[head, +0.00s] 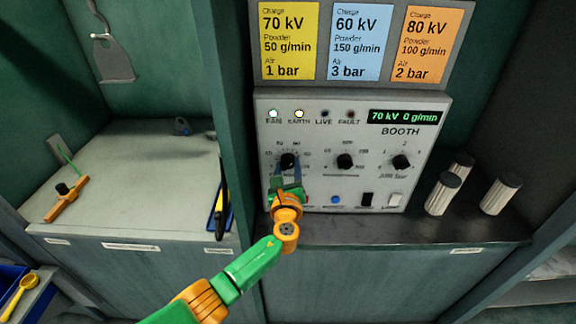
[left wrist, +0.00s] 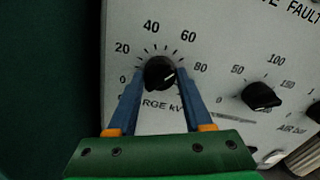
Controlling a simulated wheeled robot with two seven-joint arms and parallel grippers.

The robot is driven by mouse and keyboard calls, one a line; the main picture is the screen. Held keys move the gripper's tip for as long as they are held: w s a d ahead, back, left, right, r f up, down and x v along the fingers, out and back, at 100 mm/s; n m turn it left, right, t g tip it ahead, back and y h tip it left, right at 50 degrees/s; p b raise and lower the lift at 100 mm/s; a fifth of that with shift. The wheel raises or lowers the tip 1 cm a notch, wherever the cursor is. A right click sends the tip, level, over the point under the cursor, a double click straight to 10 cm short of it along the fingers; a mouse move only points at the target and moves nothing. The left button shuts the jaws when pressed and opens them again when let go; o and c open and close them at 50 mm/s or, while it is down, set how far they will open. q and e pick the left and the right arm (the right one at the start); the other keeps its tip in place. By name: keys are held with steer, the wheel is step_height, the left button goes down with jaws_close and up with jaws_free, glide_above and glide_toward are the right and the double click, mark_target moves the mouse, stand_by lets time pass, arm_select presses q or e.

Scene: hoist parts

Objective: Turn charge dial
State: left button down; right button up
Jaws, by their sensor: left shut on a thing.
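The charge dial (head: 289,160) is a round black knob at the left of the grey booth control panel (head: 325,107). In the left wrist view the dial (left wrist: 160,70) sits inside a scale with 20, 40, 60 and 80, and its label is partly hidden. My left gripper (left wrist: 158,76) is shut on it, one blue finger on each side. In the head view my left gripper (head: 288,175) reaches up to the dial from below. The green display (head: 404,117) reads 70 kV and 0 g/min. My right gripper is not in view.
Two more black knobs, the middle one (head: 345,161) and the right one (head: 401,162), sit on the panel. Yellow (head: 288,42), blue (head: 360,42) and orange (head: 420,46) setting cards hang above. White cylinders with dark caps (head: 500,194) stand at the right. FAN and EARTH lamps are lit.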

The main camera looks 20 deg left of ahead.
arm_select(q)
steer(key=shift+r+m, duration=0.25)
steer(key=shift+m, duration=0.25)
stand_by(0.3)
steer(key=c, duration=0.5)
jaws_free()
steer(key=shift+o, duration=1)
steer(key=shift+w+f, duration=0.1)
steer(key=shift+f, duration=0.05)
steer(key=p+v, duration=0.1)
steer(key=v, duration=0.6)
steer(key=shift+p, duration=0.4)
